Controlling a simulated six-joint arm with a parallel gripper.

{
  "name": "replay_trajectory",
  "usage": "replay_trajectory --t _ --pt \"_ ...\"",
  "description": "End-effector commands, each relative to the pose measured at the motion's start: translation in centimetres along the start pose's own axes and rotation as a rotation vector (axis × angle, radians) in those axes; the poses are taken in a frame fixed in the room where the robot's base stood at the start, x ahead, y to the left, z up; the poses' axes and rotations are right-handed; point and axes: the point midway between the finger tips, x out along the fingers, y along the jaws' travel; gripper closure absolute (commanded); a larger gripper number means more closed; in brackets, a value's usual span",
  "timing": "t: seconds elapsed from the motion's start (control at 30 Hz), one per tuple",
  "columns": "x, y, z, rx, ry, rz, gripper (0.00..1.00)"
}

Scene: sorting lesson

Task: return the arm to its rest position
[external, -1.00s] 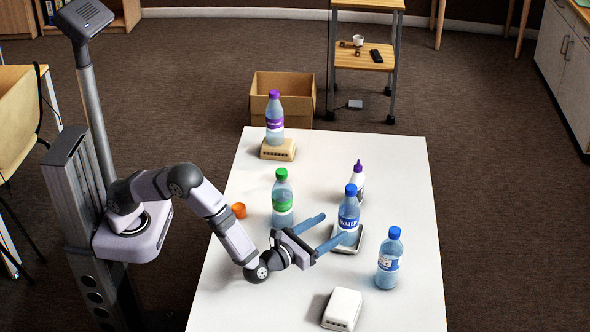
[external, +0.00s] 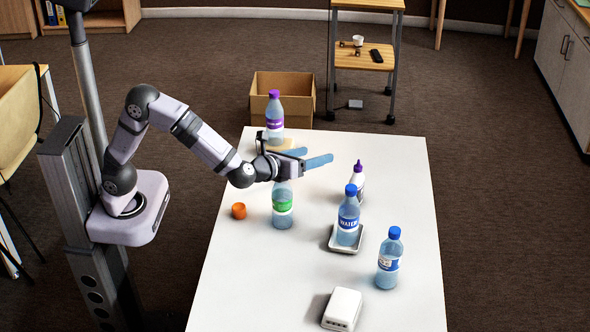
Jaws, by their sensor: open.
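My gripper (external: 320,157) is open and empty, raised above the white table (external: 240,285). It points right, in front of the purple-capped bottle (external: 275,115) in the picture and over the top of the green-labelled bottle (external: 282,208), whose cap it hides. A blue-capped water bottle (external: 348,220) stands upright on a small white tray (external: 336,245). Another blue-capped bottle (external: 388,262) stands upright at the right.
A white bottle with a purple tip (external: 359,178) stands behind the water bottle. A cardboard box (external: 300,95) sits on the floor behind the table. The front left of the table is clear.

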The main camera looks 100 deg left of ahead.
Motion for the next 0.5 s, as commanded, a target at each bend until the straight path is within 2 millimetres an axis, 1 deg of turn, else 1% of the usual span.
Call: replay_trajectory --t 0.03,0.07,0.1,0.17,0.2,0.27,0.3,0.37,0.4,0.47,0.5 --pt "-0.7 2.1 0.6 -0.078 0.056 0.058 0.34" --pt "-1.0 3.5 0.4 -0.127 0.088 0.095 0.34" --pt "-1.6 5.2 0.0 -0.195 0.132 0.145 0.34" --pt "-2.7 7.7 -0.6 -0.302 0.193 0.225 0.34" --pt "-3.5 9.2 -1.2 -0.376 0.233 0.281 0.34" --pt "-4.9 11.4 -2.2 -0.487 0.287 0.369 0.34" --pt "-6.0 12.8 -2.9 -0.563 0.321 0.43 0.34" --pt "-7.8 14.7 -4.0 -0.678 0.365 0.526 0.34" --pt "-9.1 15.8 -4.8 -0.759 0.392 0.595 0.34" --pt "-11.3 17.3 -5.8 -0.886 0.427 0.701 0.34" --pt "-12.8 18.2 -6.4 -0.97 0.445 0.774 0.34"
